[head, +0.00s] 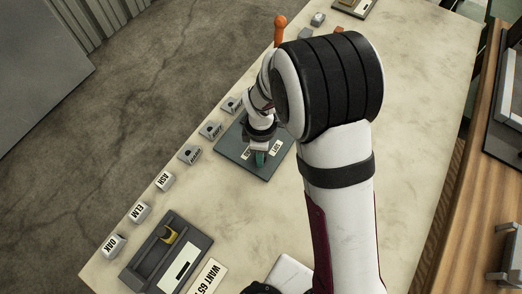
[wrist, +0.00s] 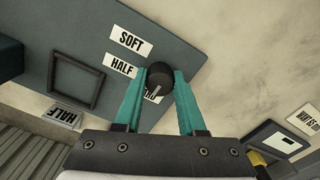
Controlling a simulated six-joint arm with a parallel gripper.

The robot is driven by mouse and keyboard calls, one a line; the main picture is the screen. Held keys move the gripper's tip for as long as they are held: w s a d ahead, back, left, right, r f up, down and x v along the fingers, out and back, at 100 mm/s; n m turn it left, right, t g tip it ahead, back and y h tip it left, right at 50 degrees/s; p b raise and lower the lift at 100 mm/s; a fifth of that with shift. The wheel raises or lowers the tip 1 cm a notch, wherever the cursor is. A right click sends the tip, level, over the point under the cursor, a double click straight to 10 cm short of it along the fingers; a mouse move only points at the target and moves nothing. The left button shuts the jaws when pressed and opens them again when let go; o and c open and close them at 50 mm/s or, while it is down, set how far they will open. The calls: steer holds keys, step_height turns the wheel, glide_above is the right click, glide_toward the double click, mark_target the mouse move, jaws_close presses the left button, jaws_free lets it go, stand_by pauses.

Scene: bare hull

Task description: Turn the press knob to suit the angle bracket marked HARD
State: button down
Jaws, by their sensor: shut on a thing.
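The press knob (wrist: 160,76) is a dark round knob on a blue-grey press plate (head: 232,155). My gripper (wrist: 161,84) is shut on it, one teal finger on each side; in the head view my gripper (head: 260,156) is over the plate. A pale line shows on the knob's lower part in the wrist view. Labels SOFT (wrist: 132,40) and HALF (wrist: 121,65) are clear; a third label (wrist: 150,96) is mostly hidden by a finger, with its last letters showing. A grey angle bracket (head: 189,154) stands left of the plate; its tag is too small to read surely.
More tagged brackets (head: 211,130) line the table's left edge. A square frame (wrist: 76,75) is on the plate. Blocks tagged ASH (head: 165,181), ELM (head: 140,212) and OAK (head: 113,246) stand nearer, by a dark tray device (head: 140,270). An orange-handled thing (head: 280,30) stands behind. The table's right side is clear.

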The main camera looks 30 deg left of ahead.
steer(key=shift+d+n, duration=0.1)
steer(key=shift+n, duration=0.2)
stand_by(0.4)
steer(key=c, duration=0.5)
jaws_free()
steer(key=shift+r, duration=0.1)
step_height(320, 180, up, 16)
steer(key=shift+f, duration=0.2)
